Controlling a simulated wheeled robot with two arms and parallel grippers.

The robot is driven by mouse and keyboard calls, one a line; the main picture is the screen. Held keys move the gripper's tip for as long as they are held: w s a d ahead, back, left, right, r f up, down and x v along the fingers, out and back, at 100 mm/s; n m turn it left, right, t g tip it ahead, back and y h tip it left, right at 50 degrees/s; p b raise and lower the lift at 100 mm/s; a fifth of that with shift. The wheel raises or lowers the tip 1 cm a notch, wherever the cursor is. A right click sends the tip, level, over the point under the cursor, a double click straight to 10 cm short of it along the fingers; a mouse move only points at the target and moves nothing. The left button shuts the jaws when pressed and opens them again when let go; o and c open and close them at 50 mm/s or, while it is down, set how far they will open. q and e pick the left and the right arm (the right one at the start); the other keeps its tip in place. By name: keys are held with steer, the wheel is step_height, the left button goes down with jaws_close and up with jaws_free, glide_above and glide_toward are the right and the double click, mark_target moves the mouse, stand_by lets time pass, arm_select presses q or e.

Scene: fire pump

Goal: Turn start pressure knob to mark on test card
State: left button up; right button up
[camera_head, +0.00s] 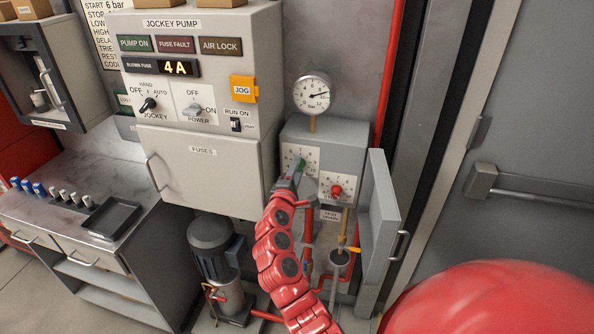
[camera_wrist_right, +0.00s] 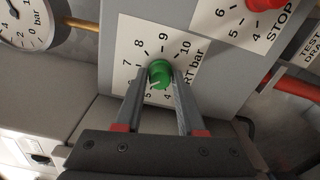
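The start pressure knob (camera_head: 301,163) is green and sits on a white scale plate on the grey control box (camera_head: 340,138). In the right wrist view the green knob (camera_wrist_right: 160,74) is in the middle of a scale with numbers from about 4 to 10 bar. A pale mark on it seems to point towards 5. My right gripper (camera_wrist_right: 160,78) has one finger on each side of the knob, with no clear gap. In the head view my right gripper (camera_head: 291,180) reaches it from below. The test card (camera_head: 101,30) at top left reads START 6 bar; its lower lines are partly cut off. My left gripper is out of view.
A red stop knob (camera_head: 337,191) sits right of the green one. A pressure gauge (camera_head: 314,94) stands above the box. An open grey door (camera_head: 380,215) hangs at the right. The jockey pump cabinet (camera_head: 200,170) is close on the left.

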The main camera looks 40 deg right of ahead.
steer(key=o, duration=0.4)
steer(key=b+v, duration=0.4)
steer(key=v, duration=1.3)
steer(key=shift+s+b, duration=0.25)
steer(key=shift+b, duration=0.15)
steer(key=shift+a, duration=0.1)
